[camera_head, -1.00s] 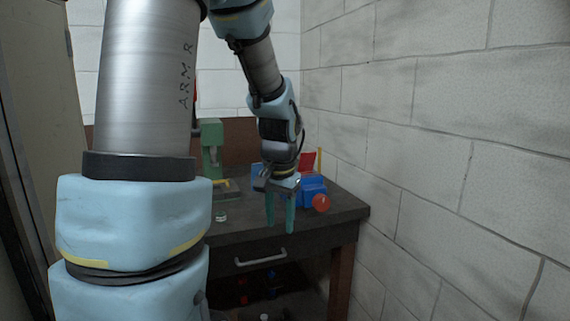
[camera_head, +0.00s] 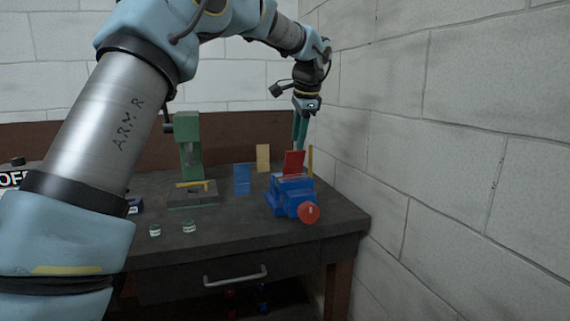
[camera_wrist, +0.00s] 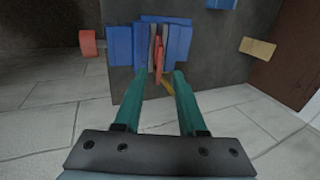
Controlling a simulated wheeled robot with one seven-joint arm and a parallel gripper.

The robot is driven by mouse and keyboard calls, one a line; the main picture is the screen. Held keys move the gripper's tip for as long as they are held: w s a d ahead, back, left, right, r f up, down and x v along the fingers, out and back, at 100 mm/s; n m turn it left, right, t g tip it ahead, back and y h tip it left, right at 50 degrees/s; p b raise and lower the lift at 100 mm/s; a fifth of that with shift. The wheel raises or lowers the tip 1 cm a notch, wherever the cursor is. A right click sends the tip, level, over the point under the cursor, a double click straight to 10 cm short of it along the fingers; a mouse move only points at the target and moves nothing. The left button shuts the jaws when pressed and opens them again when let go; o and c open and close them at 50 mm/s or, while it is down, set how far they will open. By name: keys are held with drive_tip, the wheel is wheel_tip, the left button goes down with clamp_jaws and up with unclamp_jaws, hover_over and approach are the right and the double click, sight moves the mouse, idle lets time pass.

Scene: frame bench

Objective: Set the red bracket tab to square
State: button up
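The red bracket tab (camera_head: 293,163) stands up out of the blue vise (camera_head: 288,192) at the right of the bench. In the wrist view the red tab (camera_wrist: 158,58) shows nearly edge-on between the grey jaws of the blue vise (camera_wrist: 120,46). A thin yellow upright (camera_head: 310,162) stands beside the tab. My gripper (camera_head: 299,145) is above and just behind the tab, pointing down. In the wrist view my gripper (camera_wrist: 160,76) has its two green fingers apart with nothing held. The tab's lower part is hidden in the vise.
The vise's red knob (camera_head: 308,212) juts toward the front. A blue plate (camera_head: 242,179) and a tan plate (camera_head: 263,157) stand to the left. A green press (camera_head: 187,150) and two small jars (camera_head: 189,227) are farther left. The block wall (camera_head: 430,130) is close on the right.

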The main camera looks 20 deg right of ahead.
sight(292, 174)
drive_tip(key=p+x, duration=0.1)
drive_tip(key=x, duration=0.8)
drive_tip(key=shift+f, duration=0.3)
clamp_jaws()
drive_tip(key=shift+s, duration=0.1)
idle(0.9)
